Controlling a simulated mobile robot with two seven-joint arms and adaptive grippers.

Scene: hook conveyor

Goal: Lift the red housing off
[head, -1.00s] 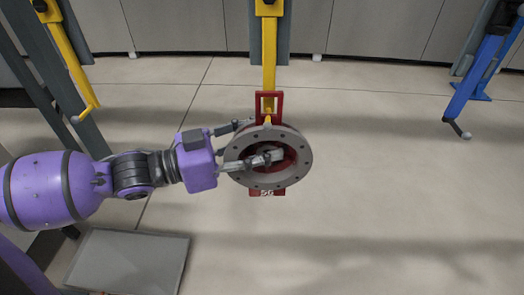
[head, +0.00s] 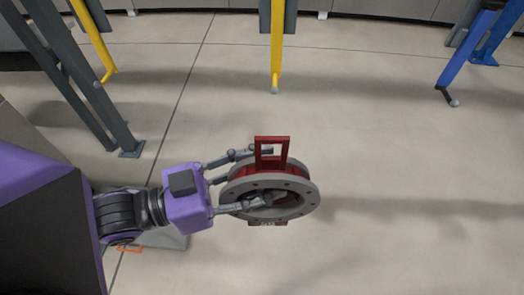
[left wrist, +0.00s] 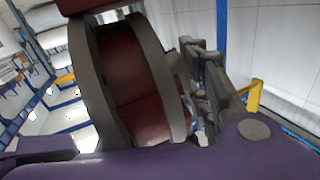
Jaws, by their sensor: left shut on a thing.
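The red housing (head: 269,187) is a round body with a wide grey bolted flange and a red rectangular loop on top. My left gripper (head: 262,178) is shut on it, with one finger behind the rim and the other reaching across the open centre. The housing is off the yellow hook (head: 275,85), held apart from it and nearer to me. In the left wrist view the housing's dark red body (left wrist: 135,85) and grey flanges fill the middle, with the gripper's finger at their right. My right gripper is not in view.
Another yellow hook (head: 100,60) hangs at the left beside grey frame posts (head: 100,110). A blue hook (head: 463,65) hangs at the upper right. A flat grey surface (head: 165,240) lies low behind my arm. The floor at right is clear.

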